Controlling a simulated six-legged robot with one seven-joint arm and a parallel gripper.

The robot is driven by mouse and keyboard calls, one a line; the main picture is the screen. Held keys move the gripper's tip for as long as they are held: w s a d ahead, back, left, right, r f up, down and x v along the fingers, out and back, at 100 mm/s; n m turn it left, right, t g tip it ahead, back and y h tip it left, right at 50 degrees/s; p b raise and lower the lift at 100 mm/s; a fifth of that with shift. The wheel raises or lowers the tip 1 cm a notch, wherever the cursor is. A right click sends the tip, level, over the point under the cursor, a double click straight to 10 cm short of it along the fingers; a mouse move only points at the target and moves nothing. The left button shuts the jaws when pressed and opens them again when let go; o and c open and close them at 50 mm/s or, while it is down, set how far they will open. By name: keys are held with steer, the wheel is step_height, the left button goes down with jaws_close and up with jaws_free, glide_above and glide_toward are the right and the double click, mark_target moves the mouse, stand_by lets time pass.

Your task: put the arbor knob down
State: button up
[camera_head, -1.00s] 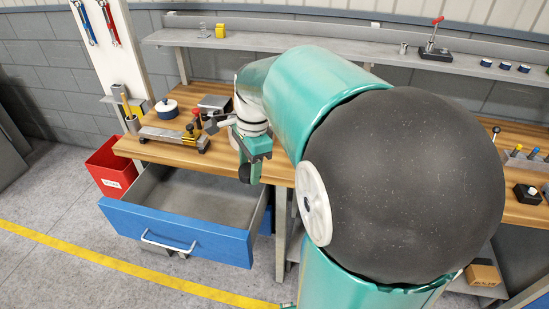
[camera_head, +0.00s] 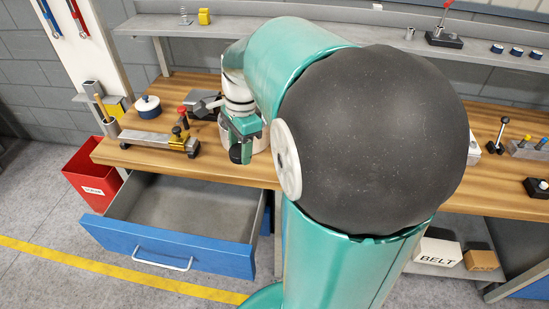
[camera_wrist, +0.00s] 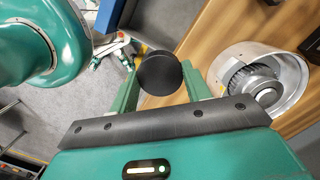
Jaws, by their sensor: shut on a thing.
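The arbor knob is a black, round-faced piece. In the wrist view the knob (camera_wrist: 160,72) sits between the two green fingers of my gripper (camera_wrist: 160,86), which is shut on it. In the head view my gripper (camera_head: 241,143) hangs at the front edge of the wooden bench (camera_head: 225,174), right of the open drawer. The knob (camera_head: 236,154) shows dark at its lower end, held and not visibly resting on anything. A round metal housing with a toothed hub (camera_wrist: 268,78) stands on the bench beside my gripper; the arm partly hides it in the head view.
The blue-fronted drawer (camera_head: 165,245) is pulled out and looks empty. On the bench's left are a metal fixture (camera_head: 160,140) and a blue-and-white round pot (camera_head: 148,106). A red bin (camera_head: 92,172) stands on the floor. My arm hides the bench's middle.

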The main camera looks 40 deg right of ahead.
steer(key=d+f, duration=0.2)
steer(key=d, duration=0.1)
steer(key=d+f, duration=0.3)
steer(key=d, duration=0.1)
steer(key=d+f, duration=0.2)
steer(key=d, duration=0.1)
steer(key=shift+s+d+f, duration=0.25)
steer(key=shift+d+f, duration=0.05)
steer(key=shift+d, duration=0.1)
steer(key=shift+s+d+f, duration=0.15)
steer(key=shift+d, duration=0.05)
steer(key=shift+d+f, duration=0.15)
steer(key=shift+f, duration=0.15)
steer(key=shift+d+f, duration=0.15)
steer(key=shift+f, duration=0.75)
steer(key=shift+d+f, duration=0.1)
steer(key=shift+f, duration=0.75)
steer(key=shift+f, duration=0.1)
steer(key=o, duration=1)
steer(key=shift+w, duration=0.2)
steer(key=shift+c, duration=0.2)
